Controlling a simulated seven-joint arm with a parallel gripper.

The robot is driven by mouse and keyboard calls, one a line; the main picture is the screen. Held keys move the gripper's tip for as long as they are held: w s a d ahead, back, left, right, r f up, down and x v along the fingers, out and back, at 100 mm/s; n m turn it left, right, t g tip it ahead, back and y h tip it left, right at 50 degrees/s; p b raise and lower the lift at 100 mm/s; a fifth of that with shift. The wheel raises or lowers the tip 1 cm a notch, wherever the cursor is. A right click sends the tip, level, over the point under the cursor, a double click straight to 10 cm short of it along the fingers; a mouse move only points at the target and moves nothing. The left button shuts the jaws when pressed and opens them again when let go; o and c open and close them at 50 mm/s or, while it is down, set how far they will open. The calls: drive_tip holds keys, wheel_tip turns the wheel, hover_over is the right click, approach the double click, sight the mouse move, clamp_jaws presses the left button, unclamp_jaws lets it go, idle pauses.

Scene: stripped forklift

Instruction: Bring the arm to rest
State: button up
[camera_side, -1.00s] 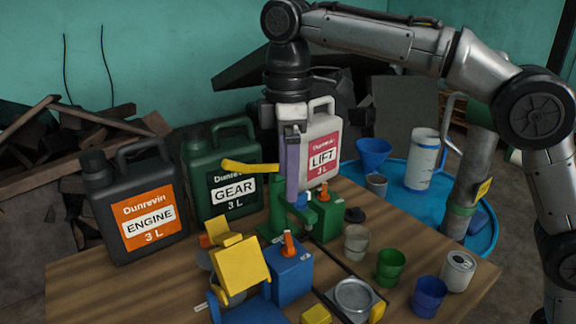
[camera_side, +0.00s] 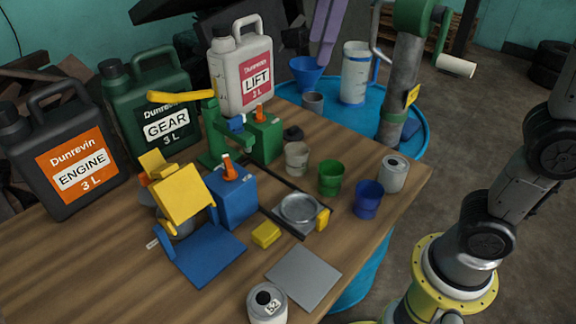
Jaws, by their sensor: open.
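The rest of the gripper and the upper arm are out of the picture. My lower arm and its yellow-ringed base stand at the right.
The wooden table (camera_side: 95,265) holds black ENGINE (camera_side: 65,150) and green GEAR (camera_side: 150,110) jugs, a yellow-levered green device (camera_side: 215,140), a yellow-and-blue model (camera_side: 180,195), small cups and a grey plate (camera_side: 303,275). A blue drum (camera_side: 420,135) with a funnel (camera_side: 306,73) stands behind.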

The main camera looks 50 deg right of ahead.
drive_tip(key=s+d+f+m+t, duration=0.1)
drive_tip(key=s+d+f+m, duration=0.2)
drive_tip(key=s+f, duration=0.4)
drive_tip(key=s+d+f+m+t, duration=0.2)
drive_tip(key=s+d+f+m, duration=0.2)
drive_tip(key=f, duration=0.7)
drive_tip(key=s+m, duration=0.2)
drive_tip(key=s, duration=0.2)
drive_tip(key=shift+d+h, duration=0.15)
drive_tip(key=shift+h, duration=0.15)
drive_tip(key=shift+r, duration=0.1)
idle(3.6)
